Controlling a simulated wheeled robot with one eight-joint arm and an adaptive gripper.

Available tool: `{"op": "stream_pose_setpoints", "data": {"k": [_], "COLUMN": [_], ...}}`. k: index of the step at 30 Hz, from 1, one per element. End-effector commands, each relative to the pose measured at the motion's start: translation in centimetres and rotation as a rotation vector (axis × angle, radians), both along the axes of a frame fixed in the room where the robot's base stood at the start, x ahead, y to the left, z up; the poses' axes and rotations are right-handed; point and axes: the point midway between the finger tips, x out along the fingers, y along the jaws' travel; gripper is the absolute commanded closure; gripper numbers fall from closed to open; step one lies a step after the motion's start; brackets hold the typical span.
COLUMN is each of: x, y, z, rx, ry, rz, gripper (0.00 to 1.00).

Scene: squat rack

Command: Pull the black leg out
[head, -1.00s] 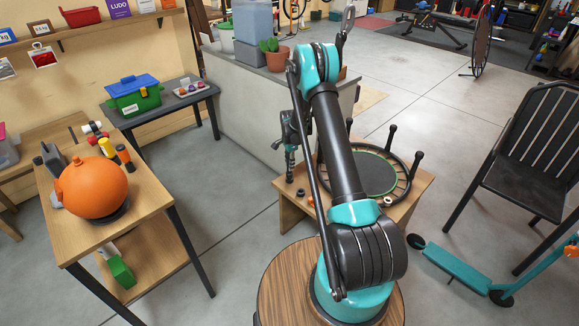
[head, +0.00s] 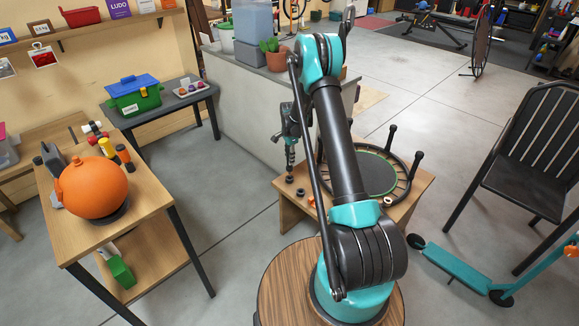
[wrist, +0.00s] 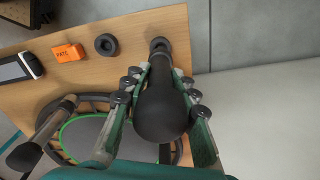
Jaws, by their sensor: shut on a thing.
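The small round trampoline (head: 366,172) lies upside down on a low wooden table, with black legs pointing up from its rim. In the wrist view, my gripper (wrist: 158,80) is shut on a black leg (wrist: 163,112), with its thick rounded foot close to the camera. Its narrow far end shows over the tabletop, beside the trampoline rim (wrist: 72,112). I cannot tell whether that end touches anything. In the head view, my gripper (head: 290,150) is at the left of the table, and my arm hides part of the trampoline. Another black leg (wrist: 35,142) stands at lower left.
The low table (head: 424,184) also holds a black ring (wrist: 105,44), an orange box (wrist: 68,52) and a black-and-white item (wrist: 20,67). A grey half wall (head: 240,110) stands behind my gripper. A black chair (head: 530,150) and teal scooter (head: 455,265) are at right.

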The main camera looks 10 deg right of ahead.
Motion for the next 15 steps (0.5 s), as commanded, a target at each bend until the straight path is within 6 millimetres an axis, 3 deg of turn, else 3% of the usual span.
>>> {"op": "stream_pose_setpoints", "data": {"k": [15], "x": [0.0], "y": [0.0], "z": [2.4], "rx": [0.000], "ry": [0.000], "rz": [0.000], "gripper": [1.00]}}
